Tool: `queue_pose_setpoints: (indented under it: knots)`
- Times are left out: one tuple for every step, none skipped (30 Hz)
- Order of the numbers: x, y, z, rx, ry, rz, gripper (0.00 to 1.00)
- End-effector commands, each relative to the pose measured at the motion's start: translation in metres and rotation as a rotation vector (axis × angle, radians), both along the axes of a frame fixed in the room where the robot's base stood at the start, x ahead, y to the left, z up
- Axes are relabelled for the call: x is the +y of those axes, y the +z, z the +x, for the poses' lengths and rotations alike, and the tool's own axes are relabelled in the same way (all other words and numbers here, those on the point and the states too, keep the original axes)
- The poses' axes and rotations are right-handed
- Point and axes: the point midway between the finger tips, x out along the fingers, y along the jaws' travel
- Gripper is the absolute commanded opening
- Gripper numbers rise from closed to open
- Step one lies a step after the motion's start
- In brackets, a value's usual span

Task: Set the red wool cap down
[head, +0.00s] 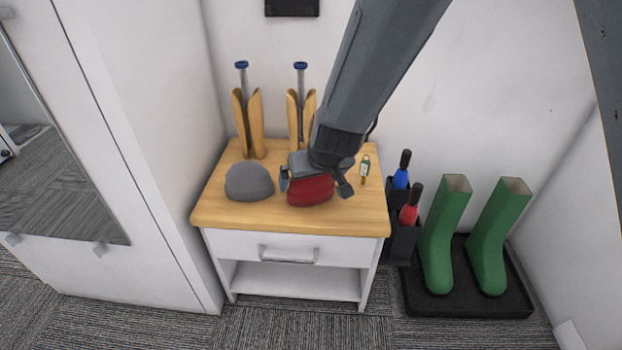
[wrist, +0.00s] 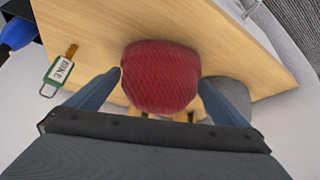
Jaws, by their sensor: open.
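The red wool cap (head: 311,192) rests on the wooden top of a small white cabinet (head: 290,219), near its front middle. It also shows in the wrist view (wrist: 160,75), between my two fingers. My gripper (head: 316,186) is open around the cap, one finger on each side. In the wrist view my gripper (wrist: 160,88) shows its left fingertip very close to the cap; I cannot tell whether it touches. My arm comes down from above and hides part of the cabinet top behind the cap.
A grey cap (head: 249,182) sits just left of the red one. A key with a green tag (head: 364,168) lies to the right. Two wooden shoe trees (head: 247,120) stand behind.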

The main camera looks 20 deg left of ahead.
Motion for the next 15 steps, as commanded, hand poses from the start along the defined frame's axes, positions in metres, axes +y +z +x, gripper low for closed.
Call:
queue_pose_setpoints:
  knots:
    - [0.0,0.002,0.0,0.0,0.0,0.0,1.0]
    - [0.0,0.003,0.0,0.0,0.0,0.0,1.0]
    - [-0.001,0.007,-0.002,-0.001,0.0,0.001,1.0]
    - [-0.002,0.01,-0.003,-0.001,0.0,0.001,1.0]
    - [-0.004,0.014,-0.005,-0.001,0.0,0.001,1.0]
    - [-0.006,0.02,-0.008,0.0,-0.001,0.001,1.0]
    - [-0.007,0.025,-0.01,-0.001,-0.001,0.002,1.0]
    - [-0.009,0.03,-0.013,-0.001,-0.001,0.002,1.0]
    - [-0.012,0.038,-0.017,-0.001,-0.001,0.002,1.0]
    - [-0.014,0.043,-0.019,-0.001,-0.001,0.002,1.0]
    - [-0.016,0.048,-0.022,-0.001,-0.001,0.002,1.0]
    - [-0.018,0.056,-0.026,-0.002,-0.001,0.002,1.0]
    - [-0.02,0.061,-0.029,-0.001,-0.001,0.002,1.0]
    - [-0.022,0.065,-0.031,-0.002,-0.001,0.001,1.0]
    - [-0.024,0.071,-0.034,-0.002,-0.001,0.001,1.0]
